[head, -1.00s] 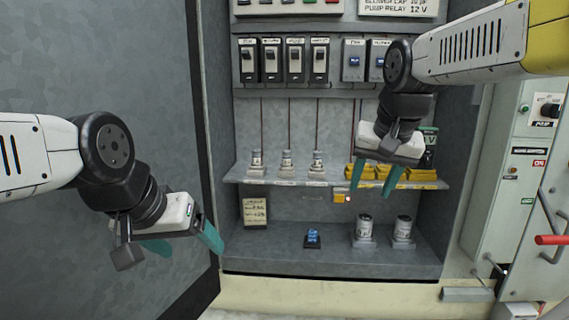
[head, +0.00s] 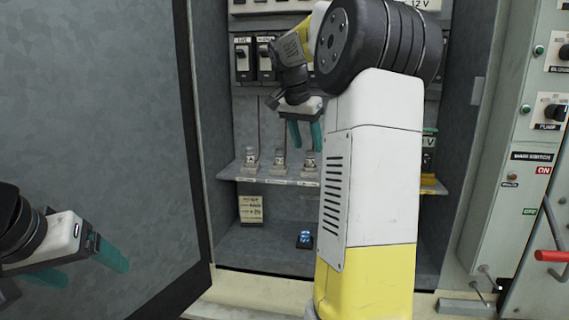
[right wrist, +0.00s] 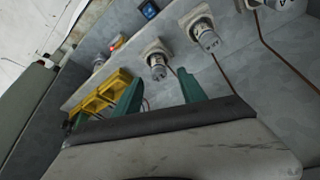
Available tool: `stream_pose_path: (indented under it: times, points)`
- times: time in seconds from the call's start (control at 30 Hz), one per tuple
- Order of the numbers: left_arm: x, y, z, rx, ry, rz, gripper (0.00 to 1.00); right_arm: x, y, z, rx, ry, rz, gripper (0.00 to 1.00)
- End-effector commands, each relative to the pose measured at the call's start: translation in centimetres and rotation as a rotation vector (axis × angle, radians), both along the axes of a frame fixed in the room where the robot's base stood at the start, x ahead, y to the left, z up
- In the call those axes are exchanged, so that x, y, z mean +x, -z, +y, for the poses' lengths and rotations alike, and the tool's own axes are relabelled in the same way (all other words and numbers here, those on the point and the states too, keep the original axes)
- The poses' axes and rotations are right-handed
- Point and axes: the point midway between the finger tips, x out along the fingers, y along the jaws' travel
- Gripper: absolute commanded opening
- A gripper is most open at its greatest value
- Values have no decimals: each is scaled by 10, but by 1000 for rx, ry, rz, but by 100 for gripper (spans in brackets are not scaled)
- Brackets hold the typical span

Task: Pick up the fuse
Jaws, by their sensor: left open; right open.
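Three small grey cylindrical fuses stand in pale holders along the cabinet's middle shelf: left (head: 251,157), middle (head: 280,158) and right (head: 309,161). Which one the task means cannot be told. My right gripper (head: 304,147) is open and points down just above the right fuse. In the right wrist view, one fuse (right wrist: 157,68) shows between the open fingers (right wrist: 160,88), and another fuse (right wrist: 206,38) is beyond to the right. Whether the fingers reach around the fuse cannot be told. My left gripper (head: 97,267) is open and empty, low at the left before a grey panel.
My right arm hides the cabinet's right part in the head view. Yellow blocks (right wrist: 103,94) sit beside the fuses on the shelf. A red handle (head: 552,256) juts out at right.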

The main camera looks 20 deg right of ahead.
Motion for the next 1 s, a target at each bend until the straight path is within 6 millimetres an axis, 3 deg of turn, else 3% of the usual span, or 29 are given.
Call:
stream_pose_path:
  times: [0.3, 0.57, 0.83, 1.0]
  points:
    - [0, 0, 0, 0, 0, 0, 80, 9, 40, -16, 0, -1, 2, 49]
    - [0, 0, 0, 0, 0, 0, 80, 10, 43, -17, 0, -2, 0, 49]
    - [0, 0, 0, 0, 0, 0, 80, 10, 43, -17, 1, -3, -1, 0]
    - [0, 0, 0, 0, 0, 0, 80, 10, 42, -17, 1, -3, -1, 0]
